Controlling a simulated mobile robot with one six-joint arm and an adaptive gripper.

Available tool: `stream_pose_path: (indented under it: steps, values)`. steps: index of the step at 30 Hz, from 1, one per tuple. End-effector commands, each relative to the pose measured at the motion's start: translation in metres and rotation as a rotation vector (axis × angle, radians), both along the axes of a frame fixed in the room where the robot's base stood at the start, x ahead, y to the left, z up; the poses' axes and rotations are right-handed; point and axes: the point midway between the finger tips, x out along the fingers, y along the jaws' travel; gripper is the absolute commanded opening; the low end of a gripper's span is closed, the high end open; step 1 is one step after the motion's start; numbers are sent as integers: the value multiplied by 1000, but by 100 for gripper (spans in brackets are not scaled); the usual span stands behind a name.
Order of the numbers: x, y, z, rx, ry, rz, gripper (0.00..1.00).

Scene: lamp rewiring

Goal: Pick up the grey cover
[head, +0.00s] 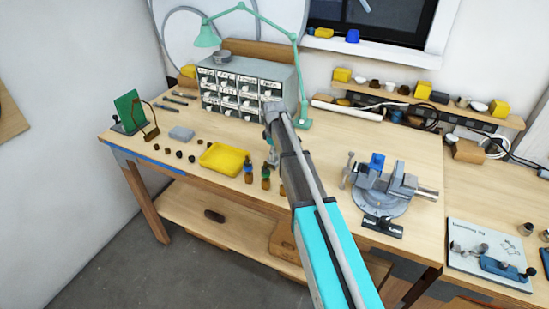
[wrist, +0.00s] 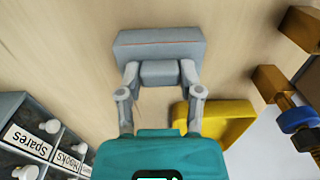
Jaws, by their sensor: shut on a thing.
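The grey cover (wrist: 160,45) shows in the wrist view as a wide grey block with a thin orange line across it and a narrower part towards me. My gripper (wrist: 160,76) has its two fingers closed on that narrower part, one on each side. In the head view my gripper (head: 272,152) hangs over the bench between the yellow tray and the vise. The held cover cannot be made out clearly there. Whether it touches the bench top is unclear.
A yellow tray (head: 224,159) lies close by, with small bottles (head: 248,172) at its right. Drawers (head: 245,88) and a green lamp (head: 207,36) stand behind. A vise (head: 385,185) stands right.

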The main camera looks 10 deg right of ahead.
Motion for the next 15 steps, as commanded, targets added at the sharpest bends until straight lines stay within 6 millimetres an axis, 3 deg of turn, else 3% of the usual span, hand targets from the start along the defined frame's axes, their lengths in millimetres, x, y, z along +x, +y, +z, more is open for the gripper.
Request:
stream_pose_path:
  steps: [15]
  values:
    - [0,0,15,0,0,0,0]
